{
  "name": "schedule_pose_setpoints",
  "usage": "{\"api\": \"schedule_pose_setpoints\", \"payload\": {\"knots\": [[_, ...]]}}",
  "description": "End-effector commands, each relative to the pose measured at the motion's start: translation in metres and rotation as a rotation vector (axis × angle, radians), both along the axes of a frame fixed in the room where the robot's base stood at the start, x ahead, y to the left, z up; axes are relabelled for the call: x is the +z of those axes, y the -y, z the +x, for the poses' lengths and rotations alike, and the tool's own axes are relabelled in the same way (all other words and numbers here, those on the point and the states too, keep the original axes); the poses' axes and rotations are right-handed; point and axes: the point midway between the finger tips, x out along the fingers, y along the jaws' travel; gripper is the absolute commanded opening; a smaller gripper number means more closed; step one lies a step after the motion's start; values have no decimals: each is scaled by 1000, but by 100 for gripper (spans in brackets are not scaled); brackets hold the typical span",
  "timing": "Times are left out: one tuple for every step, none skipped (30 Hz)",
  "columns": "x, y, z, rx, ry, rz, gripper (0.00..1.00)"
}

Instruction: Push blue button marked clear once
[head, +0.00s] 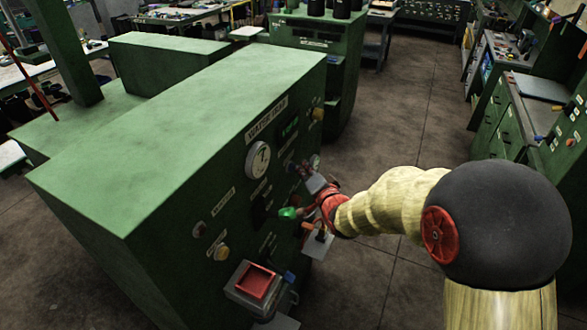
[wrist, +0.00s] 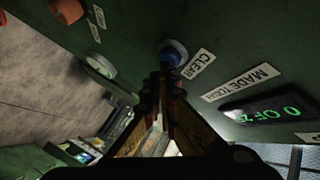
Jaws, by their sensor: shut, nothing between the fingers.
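The blue button (wrist: 173,50) sits in a pale round collar on the green panel, in the upper middle of the wrist view. A white label reading CLEAR (wrist: 198,64) is beside it. My gripper (wrist: 167,77) is shut and empty, its fingertips pointing at the button and overlapping its lower edge in the picture. I cannot tell whether they touch it or whether it is pressed in. In the head view my arm reaches from the right to the front of the green machine (head: 180,110); the clear button cannot be made out there.
A MADE TODAY label (wrist: 240,82) and a green-lit display (wrist: 268,113) are right of the button in the wrist view. Open floor (head: 400,130) lies behind my arm.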

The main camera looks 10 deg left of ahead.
Motion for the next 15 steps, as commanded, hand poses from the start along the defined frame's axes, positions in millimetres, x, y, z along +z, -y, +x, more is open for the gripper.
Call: {"api": "schedule_pose_setpoints", "payload": {"knots": [[0,3,-1,-1,1,0,0],[1,4,-1,-1,1,0,0],[1,6,-2,-1,1,1,0],[1,7,-2,-2,1,1,0],[1,9,-3,-2,1,1,0],[1,10,-3,-2,1,1,0],[1,11,-4,-2,1,1,0],[0,11,-4,-1,0,1,0],[0,11,-4,-1,0,1,0],[0,11,-4,-1,0,1,0],[0,11,-4,-1,0,1,0],[0,11,-4,-1,0,1,0],[0,11,-4,-1,0,1,0],[0,11,-4,-1,0,1,0],[0,11,-4,-1,0,1,0]]}}
